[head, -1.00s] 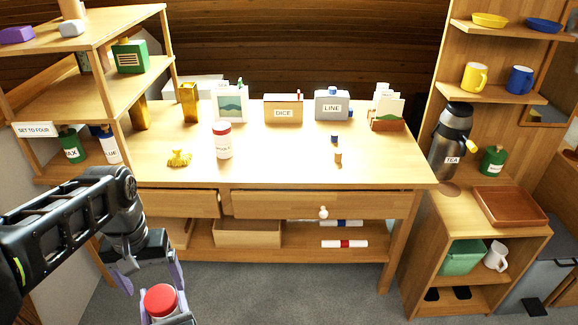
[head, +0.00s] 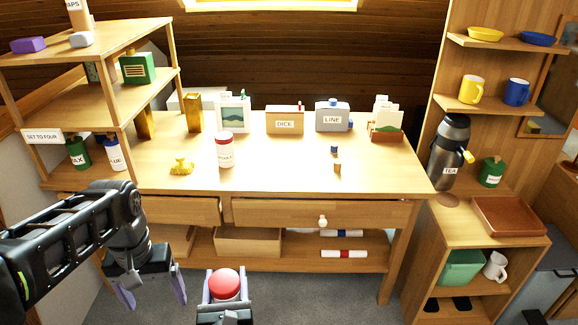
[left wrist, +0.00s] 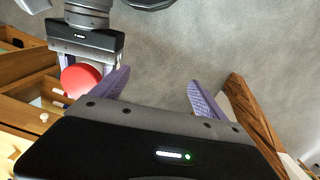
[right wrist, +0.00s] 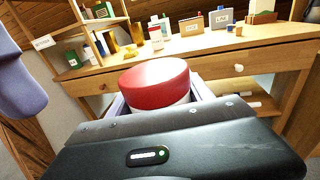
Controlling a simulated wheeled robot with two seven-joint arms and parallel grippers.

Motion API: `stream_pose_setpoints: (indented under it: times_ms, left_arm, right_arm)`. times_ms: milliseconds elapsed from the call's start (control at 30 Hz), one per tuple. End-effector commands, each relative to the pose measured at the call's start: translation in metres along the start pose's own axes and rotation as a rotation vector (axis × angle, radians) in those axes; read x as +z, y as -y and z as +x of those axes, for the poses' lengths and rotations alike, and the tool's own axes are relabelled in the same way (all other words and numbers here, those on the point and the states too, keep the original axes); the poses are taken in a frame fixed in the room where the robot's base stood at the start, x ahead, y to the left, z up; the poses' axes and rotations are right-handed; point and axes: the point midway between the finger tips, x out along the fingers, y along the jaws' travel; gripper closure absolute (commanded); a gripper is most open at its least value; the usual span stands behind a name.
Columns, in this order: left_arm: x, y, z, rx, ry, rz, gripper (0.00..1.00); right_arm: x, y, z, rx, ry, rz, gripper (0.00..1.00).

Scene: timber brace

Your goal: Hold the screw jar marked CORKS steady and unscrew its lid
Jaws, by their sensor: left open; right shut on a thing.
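A jar with a red lid (head: 225,283) is held low in front of the desk by my right gripper (head: 226,296), which is shut on its body. The lid is on top and shows large in the right wrist view (right wrist: 154,75). A little of the pale body shows under it; any label is hidden. My left gripper (head: 151,296) is open and empty, to the left of the jar and apart from it. In the left wrist view the red lid (left wrist: 81,80) lies beyond the left finger. Another red-lidded white jar (head: 225,152) stands on the desk; its label is too small to read surely.
The desk (head: 290,177) holds a yellow object (head: 181,166), a DICE box (head: 284,121) and a LINE canister (head: 332,117). A drawer (head: 300,212) faces my grippers. Shelves stand left and right. Grey floor (head: 330,297) is clear at right.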

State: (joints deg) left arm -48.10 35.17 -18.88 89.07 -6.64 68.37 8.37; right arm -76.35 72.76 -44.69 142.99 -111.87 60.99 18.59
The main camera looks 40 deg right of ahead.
Motion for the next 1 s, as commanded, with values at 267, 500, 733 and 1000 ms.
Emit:
stream_pose_setpoints:
  times_ms: [267, 500, 733, 1000]
  left_arm:
    - [0.004, 0.019, 0.068, 0.049, 0.006, -0.046, 0.16]
    - [0.033, 0.042, 0.172, 0.135, 0.001, -0.140, 0.16]
    - [0.123, 0.046, 0.294, 0.268, -0.031, -0.340, 0.16]
    - [0.211, 0.019, 0.337, 0.353, -0.104, -0.565, 0.16]
  right_arm:
    - [0.002, 0.007, 0.001, -0.014, 0.001, 0.001, 1.00]
    - [0.001, 0.006, 0.001, -0.013, 0.002, 0.001, 1.00]
    - [0.002, 0.006, 0.001, -0.013, 0.002, 0.001, 1.00]
    - [0.002, 0.006, 0.001, -0.013, 0.002, 0.001, 1.00]
